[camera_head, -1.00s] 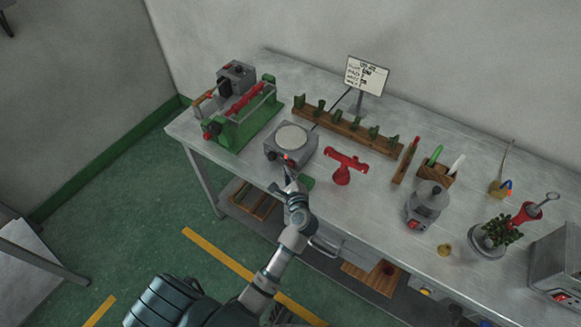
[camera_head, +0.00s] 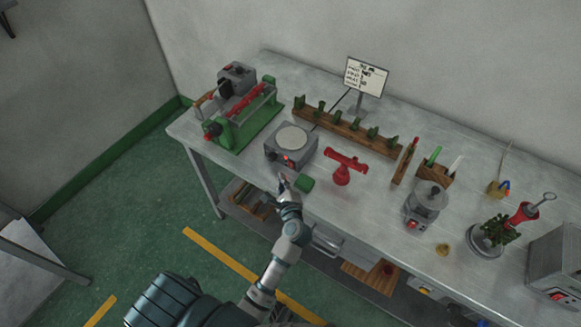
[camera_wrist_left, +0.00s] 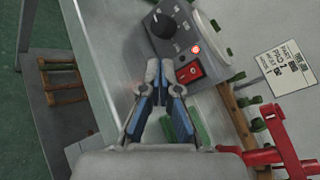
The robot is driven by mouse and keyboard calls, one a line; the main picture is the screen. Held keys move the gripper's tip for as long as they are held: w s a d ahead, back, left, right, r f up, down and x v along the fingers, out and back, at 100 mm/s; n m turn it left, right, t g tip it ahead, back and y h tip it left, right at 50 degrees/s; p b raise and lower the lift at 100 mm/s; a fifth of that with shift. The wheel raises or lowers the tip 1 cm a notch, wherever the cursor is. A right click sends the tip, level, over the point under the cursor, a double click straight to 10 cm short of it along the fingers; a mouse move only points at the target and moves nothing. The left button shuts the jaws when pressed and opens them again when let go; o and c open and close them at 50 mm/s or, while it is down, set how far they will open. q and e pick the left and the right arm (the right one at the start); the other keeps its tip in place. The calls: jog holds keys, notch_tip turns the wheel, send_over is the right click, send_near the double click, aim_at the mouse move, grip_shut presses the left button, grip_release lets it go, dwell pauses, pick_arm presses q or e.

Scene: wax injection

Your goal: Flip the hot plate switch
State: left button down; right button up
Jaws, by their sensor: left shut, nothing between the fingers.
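The hot plate (camera_head: 302,152) is a grey box with a round pale top, standing near the table's front edge. Its front panel in the left wrist view (camera_wrist_left: 172,42) has a black knob (camera_wrist_left: 160,25), a lit red lamp (camera_wrist_left: 196,49) and a red rocker switch (camera_wrist_left: 190,72). The exact tilt of the rocker is hard to tell. My left gripper (camera_head: 283,179) is just in front of the panel, at the table's edge. Its fingers (camera_wrist_left: 165,74) are shut and empty, with the tips just left of the switch in the wrist view, seemingly apart from it.
A green block (camera_head: 305,183) lies close beside my left gripper. A red stand (camera_head: 342,176) is right of the hot plate, a green clamp machine (camera_head: 236,133) left of it. A wooden rack (camera_head: 350,134) and a sign (camera_head: 367,76) stand behind.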

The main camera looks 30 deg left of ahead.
pick_arm(q)
jog(key=shift+s+a+r, duration=0.1)
jog(key=shift+s+r, duration=0.05)
jog(key=shift+s, duration=1.1)
